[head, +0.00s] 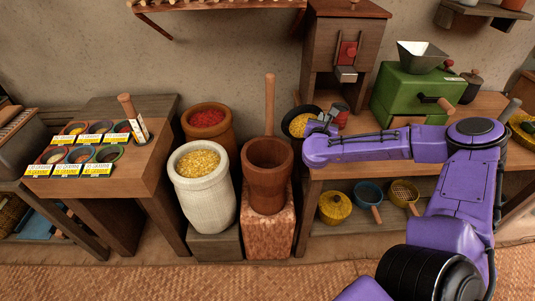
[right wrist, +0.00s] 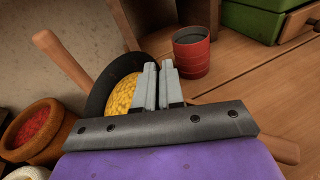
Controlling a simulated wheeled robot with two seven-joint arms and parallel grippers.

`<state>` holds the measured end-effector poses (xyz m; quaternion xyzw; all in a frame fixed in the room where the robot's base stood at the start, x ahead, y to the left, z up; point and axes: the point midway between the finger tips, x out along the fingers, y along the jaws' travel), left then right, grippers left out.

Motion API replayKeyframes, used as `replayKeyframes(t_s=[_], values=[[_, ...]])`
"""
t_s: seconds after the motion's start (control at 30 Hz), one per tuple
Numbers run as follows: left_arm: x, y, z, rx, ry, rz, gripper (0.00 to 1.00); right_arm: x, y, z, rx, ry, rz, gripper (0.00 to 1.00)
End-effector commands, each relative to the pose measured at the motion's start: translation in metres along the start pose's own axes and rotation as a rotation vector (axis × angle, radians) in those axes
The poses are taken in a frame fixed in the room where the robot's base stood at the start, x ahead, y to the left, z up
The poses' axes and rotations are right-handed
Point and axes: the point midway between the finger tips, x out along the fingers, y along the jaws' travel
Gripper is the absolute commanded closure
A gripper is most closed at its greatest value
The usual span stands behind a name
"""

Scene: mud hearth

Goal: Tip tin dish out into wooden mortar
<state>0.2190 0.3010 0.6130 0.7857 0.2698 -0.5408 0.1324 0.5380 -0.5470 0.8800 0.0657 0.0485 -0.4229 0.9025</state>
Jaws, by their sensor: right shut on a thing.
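The tin dish (head: 291,122) is round with a dark rim and holds yellow grain. It is at the left end of the right-hand table, up and to the right of the wooden mortar. My right gripper (head: 322,122) is shut on its right edge. The right wrist view shows the grey fingers (right wrist: 158,88) closed together at the rim of the dish (right wrist: 97,95), with the grain still inside. The wooden mortar (head: 268,175) is reddish brown and stands on a stone block, a wooden pestle (head: 270,95) upright in it. My left gripper is not in view.
A white sack (head: 205,205) of yellow grain and a pot (head: 212,140) of red stuff stand left of the mortar. A red cup (right wrist: 191,52) stands on the table near the dish. A wooden mill (head: 335,60) and a green grinder (head: 405,92) are behind my arm.

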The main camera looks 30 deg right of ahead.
Motion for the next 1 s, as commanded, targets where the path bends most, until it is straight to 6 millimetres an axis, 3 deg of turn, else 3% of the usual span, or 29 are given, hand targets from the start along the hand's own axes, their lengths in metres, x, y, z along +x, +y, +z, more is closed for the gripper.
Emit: replayKeyframes(t_s=[1.0], values=[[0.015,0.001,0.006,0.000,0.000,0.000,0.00,-0.013,0.018,-0.009,-0.114,-0.081,-0.010,1.00]])
